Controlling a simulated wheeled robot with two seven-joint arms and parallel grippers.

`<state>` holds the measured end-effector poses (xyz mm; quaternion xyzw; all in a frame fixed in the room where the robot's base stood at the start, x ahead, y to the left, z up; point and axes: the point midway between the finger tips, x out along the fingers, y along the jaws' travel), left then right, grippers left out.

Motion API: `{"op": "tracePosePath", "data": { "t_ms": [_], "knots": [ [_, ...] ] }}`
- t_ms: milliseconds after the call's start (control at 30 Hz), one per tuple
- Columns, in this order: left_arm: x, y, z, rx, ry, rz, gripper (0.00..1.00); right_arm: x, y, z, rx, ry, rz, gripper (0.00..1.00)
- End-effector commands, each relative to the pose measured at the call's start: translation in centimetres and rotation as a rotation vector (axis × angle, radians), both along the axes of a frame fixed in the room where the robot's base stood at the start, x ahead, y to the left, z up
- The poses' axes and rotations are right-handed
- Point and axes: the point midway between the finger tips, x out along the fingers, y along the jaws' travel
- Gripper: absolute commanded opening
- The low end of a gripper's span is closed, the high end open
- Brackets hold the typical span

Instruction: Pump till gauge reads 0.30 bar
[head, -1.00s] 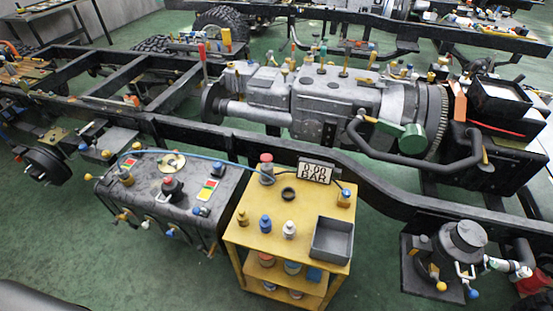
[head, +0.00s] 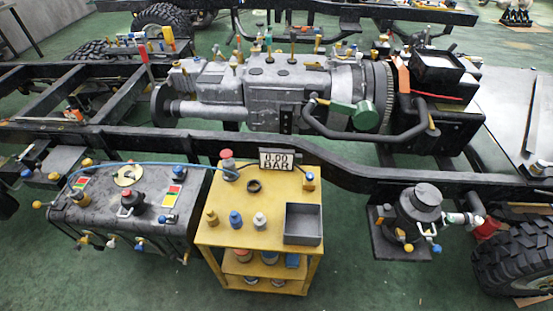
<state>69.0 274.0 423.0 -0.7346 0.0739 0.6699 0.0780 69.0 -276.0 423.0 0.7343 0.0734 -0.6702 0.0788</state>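The gauge (head: 275,159) is a small display reading 0.00 BAR at the back of the yellow cart (head: 224,238). A pump-like piece with a red top (head: 227,163) stands to its left on the cart. A blue hose (head: 150,164) runs from near it leftward over the dark tank (head: 95,217). The tank carries a dark fitting with a red knob (head: 129,197) and a brass ring (head: 129,174). Neither of my grippers is in view.
A grey open bin (head: 304,224), a black ring (head: 254,186) and small bottles (head: 236,219) sit on the cart. The chassis rail (head: 350,172) runs behind it. A wheel (head: 517,257) stands at the right. Green floor (head: 345,285) is free in front.

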Motion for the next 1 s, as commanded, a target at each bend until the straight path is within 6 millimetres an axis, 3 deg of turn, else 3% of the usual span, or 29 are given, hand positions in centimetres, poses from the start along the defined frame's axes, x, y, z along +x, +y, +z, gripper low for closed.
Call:
{"op": "tracePosePath", "data": {
  "t_ms": [33, 300, 1000],
  "knots": [
    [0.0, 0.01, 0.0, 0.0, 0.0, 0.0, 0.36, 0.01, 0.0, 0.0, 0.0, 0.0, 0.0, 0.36],
    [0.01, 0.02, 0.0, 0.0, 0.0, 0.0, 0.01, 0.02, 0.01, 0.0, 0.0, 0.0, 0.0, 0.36],
    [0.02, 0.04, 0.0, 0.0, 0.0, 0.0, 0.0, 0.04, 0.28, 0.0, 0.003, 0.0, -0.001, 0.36]
  ]
}}
